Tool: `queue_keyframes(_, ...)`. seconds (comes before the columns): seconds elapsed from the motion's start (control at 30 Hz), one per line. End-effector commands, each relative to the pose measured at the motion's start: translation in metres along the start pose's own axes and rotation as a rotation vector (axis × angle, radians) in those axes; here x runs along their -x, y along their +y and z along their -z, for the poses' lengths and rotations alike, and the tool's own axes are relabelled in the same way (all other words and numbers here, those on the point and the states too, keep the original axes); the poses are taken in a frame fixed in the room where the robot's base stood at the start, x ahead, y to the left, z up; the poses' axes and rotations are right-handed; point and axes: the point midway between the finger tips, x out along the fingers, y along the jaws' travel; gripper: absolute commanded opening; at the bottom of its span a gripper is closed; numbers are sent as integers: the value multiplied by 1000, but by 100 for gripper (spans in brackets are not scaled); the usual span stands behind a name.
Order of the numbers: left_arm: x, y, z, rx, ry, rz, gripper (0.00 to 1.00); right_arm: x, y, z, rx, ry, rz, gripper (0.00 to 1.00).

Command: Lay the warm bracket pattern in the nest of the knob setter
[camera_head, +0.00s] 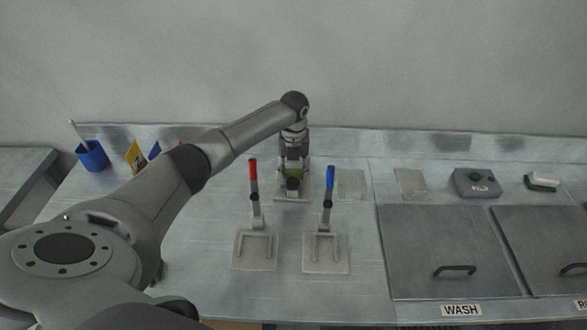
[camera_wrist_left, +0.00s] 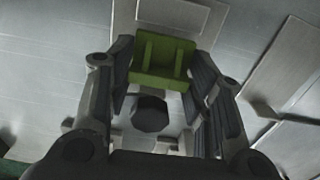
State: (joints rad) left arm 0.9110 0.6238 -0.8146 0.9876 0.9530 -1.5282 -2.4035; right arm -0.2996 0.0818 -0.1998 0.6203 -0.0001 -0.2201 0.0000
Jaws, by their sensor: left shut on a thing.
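The bracket pattern is a green block with two upright ribs (camera_wrist_left: 162,62). It sits between the two fingers of my left gripper (camera_wrist_left: 165,85), which is shut on it. In the head view the green bracket pattern (camera_head: 292,184) shows small under my left gripper (camera_head: 292,172), over a pale base plate (camera_head: 292,197) at the back of the bench. I cannot tell if the pattern touches what is below it. A dark, many-sided knob shape (camera_wrist_left: 150,114) shows beyond the fingers. Which station is the knob setter I cannot tell for sure; its nest is not clearly seen. My right gripper is not in view.
Two fixtures with upright handles, one red (camera_head: 253,172) and one blue (camera_head: 330,180), stand in front of my left gripper. Flat pale plates (camera_head: 351,184) lie to its right. A lidded WASH bin (camera_head: 440,240), a control box (camera_head: 475,184) and a blue cup (camera_head: 92,156) are farther off.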

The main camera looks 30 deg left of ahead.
Motion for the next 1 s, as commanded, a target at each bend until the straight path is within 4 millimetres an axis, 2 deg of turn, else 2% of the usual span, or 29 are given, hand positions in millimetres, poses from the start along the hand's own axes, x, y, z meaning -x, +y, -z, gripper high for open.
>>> queue_keyframes(0.97, -25, 0, 0, -1, 1, 0, 29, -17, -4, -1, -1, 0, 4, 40)
queue_keyframes(1.0, -24, 0, 0, -1, 0, 0, 51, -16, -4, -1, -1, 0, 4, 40)
